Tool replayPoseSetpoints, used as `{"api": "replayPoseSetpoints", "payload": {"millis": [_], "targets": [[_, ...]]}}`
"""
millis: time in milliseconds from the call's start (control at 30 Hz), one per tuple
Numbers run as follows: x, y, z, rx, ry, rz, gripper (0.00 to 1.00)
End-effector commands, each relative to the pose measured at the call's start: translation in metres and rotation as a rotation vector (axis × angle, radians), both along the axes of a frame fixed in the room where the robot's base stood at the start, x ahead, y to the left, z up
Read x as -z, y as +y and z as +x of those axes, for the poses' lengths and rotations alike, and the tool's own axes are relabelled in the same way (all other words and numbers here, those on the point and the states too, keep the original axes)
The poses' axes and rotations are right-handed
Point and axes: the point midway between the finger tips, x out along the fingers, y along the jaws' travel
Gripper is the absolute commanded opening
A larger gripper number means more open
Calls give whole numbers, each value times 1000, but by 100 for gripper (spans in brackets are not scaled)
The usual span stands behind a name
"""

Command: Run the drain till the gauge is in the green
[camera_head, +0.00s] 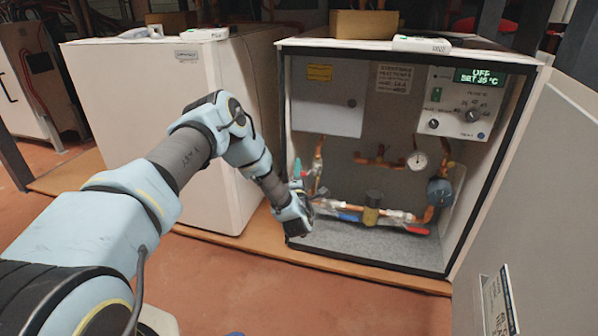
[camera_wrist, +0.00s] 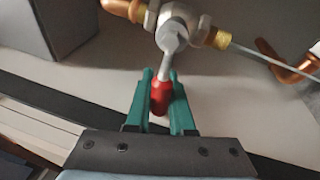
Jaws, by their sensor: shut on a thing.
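In the wrist view, my gripper (camera_wrist: 162,80) has its green fingers on both sides of a red-gripped valve lever (camera_wrist: 161,98). The fingers are shut on the red grip. The lever's metal stem runs up to a silver valve body (camera_wrist: 172,35) with brass fittings. In the head view, my wrist reaches into the lower left of an open heat pump cabinet and hides the held lever. The round white gauge (camera_head: 417,161) is on the pipes at the right; its needle and coloured bands are too small to read.
The cabinet also holds a blue lever (camera_head: 348,216), another red lever (camera_head: 417,229), a blue round pump (camera_head: 439,192) and a control panel (camera_head: 467,103) reading OFF, SET 35 °C. A closed white unit (camera_head: 150,120) stands left, and a grey panel (camera_head: 535,200) stands close at right.

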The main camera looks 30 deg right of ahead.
Motion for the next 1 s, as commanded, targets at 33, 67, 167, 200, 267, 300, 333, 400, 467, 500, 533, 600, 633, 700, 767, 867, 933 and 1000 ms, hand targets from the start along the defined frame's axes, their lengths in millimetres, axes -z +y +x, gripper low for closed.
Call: {"api": "replayPoseSetpoints", "payload": {"millis": [33, 67, 167, 200, 267, 300, 333, 400, 467, 500, 533, 600, 633, 700, 767, 867, 933, 1000], "targets": [[-2, 0, 0, 0, -20, 22, 0], [-3, 0, 0, 0, -31, 33, 0], [-5, 0, 0, 0, -62, 67, 0], [-6, 0, 0, 0, -72, 79, 0], [-7, 0, 0, 0, -84, 91, 0], [-8, 0, 0, 0, -91, 99, 0], [-8, 0, 0, 0, -96, 104, 0], [-9, 0, 0, 0, -104, 112, 0], [-9, 0, 0, 0, -107, 117, 0], [-9, 0, 0, 1, -109, 118, 0], [-9, 0, 0, 1, -110, 119, 0], [-9, 0, 0, 0, -111, 119, 0], [-9, 0, 0, 0, -111, 119, 0], [-10, 0, 0, 0, -111, 119, 0], [-10, 0, 0, 0, -111, 119, 0], [-10, 0, 0, 0, -111, 119, 22], [-10, 0, 0, 0, -111, 118, 30], [-10, 0, 0, 0, -111, 118, 38]]}}
